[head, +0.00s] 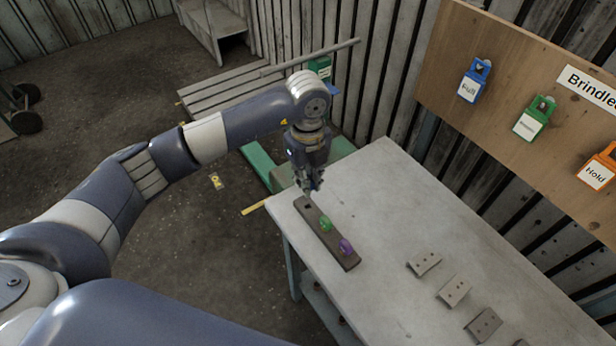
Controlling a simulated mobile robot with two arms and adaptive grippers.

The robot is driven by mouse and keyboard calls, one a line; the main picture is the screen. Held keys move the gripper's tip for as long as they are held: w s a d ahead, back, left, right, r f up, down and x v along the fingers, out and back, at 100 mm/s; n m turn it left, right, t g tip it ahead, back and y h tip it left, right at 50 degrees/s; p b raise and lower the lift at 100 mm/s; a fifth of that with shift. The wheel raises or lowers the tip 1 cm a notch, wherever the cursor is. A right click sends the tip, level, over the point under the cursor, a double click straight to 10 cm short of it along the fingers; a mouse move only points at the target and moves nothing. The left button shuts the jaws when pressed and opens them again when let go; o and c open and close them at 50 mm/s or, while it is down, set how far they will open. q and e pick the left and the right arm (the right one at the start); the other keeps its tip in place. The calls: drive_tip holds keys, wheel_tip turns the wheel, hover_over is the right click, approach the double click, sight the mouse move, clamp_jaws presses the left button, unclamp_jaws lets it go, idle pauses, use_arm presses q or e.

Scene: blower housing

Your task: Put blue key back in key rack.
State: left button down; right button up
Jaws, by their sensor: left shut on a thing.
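The key rack (335,250) is a dark narrow strip lying near the left edge of the grey table. My left gripper (309,190) points down just above that far end. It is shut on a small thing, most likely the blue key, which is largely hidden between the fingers. I cannot tell whether it touches the rack. My right gripper is not in view.
The grey table (440,215) has several small metal brackets (453,291) towards the front right. A wooden board (510,70) with blue, green and orange tags hangs on the wall behind. The table's middle is clear. A slatted pallet (225,90) lies on the floor beyond.

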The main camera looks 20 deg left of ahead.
use_arm(q)
drive_tip(key=shift+f+b, duration=1.3)
drive_tip(key=shift+f, duration=0.85)
drive_tip(key=shift+f+b, duration=0.95)
drive_tip(key=shift+f, duration=0.5)
drive_tip(key=shift+f, duration=0.1)
drive_tip(key=c, duration=1.5)
unclamp_jaws()
drive_tip(key=shift+c, duration=0.2)
